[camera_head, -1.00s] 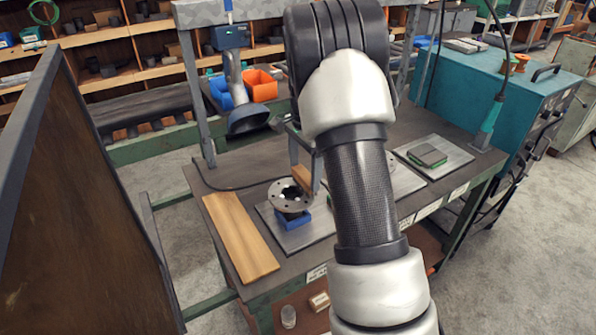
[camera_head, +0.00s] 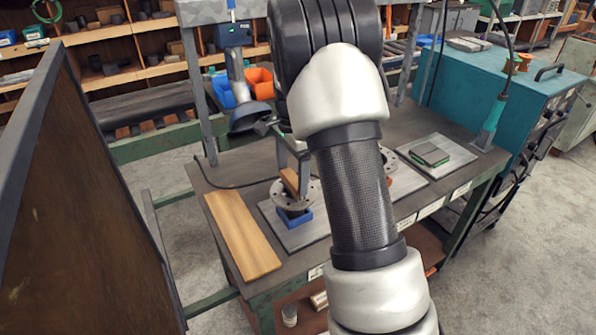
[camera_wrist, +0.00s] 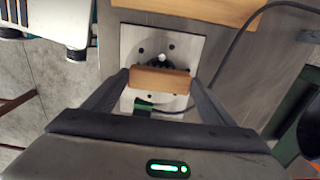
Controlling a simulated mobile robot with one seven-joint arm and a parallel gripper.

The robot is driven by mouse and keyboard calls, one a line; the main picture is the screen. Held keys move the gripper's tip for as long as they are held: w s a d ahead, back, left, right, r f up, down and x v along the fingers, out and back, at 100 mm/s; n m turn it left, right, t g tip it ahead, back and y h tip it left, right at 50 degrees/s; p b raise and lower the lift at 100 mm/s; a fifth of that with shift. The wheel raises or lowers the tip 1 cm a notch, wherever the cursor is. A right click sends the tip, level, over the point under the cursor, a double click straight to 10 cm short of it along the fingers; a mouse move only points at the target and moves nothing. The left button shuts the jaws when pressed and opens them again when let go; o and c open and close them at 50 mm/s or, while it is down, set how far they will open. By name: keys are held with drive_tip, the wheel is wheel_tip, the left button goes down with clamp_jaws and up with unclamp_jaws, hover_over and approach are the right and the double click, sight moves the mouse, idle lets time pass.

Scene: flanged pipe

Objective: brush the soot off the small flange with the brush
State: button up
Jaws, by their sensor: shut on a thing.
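My gripper (camera_head: 292,164) is shut on the brush (camera_head: 290,181), gripping its wooden block between its fingers; the brush also shows in the wrist view (camera_wrist: 160,81). The brush is over a round grey flange (camera_head: 311,190) with bolt holes, which sits on a blue support (camera_head: 294,219). In the wrist view dark soot (camera_wrist: 158,63) shows around the flange's centre, just past the brush. The brush hides part of the flange, and I cannot tell whether the bristles touch it. A second round part (camera_head: 387,157) is mostly hidden behind my arm.
A wooden board (camera_head: 240,235) lies at the bench's left edge. A grey plate (camera_head: 303,236) is under the blue support. A hood (camera_head: 248,116), with blue and orange bins, is behind. A dark panel stands at far left.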

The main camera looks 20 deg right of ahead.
drive_tip(key=shift+s+a, duration=0.2)
drive_tip(key=shift+a, duration=0.8)
drive_tip(key=shift+s+a, duration=0.2)
drive_tip(key=shift+a, duration=0.75)
drive_tip(key=shift+w+d+f+p, duration=0.1)
drive_tip(key=shift+w+d+p, duration=0.15)
drive_tip(key=shift+d, duration=1.2)
drive_tip(key=shift+w+d+r+p, duration=0.1)
drive_tip(key=shift+w+d, duration=0.2)
drive_tip(key=shift+d, duration=1.1)
drive_tip(key=shift+w+d+f+p, duration=0.1)
drive_tip(key=shift+w+d+p, duration=0.15)
drive_tip(key=shift+d, duration=1.2)
wheel_tip(320, 180, up, 7)
drive_tip(key=p, duration=0.5)
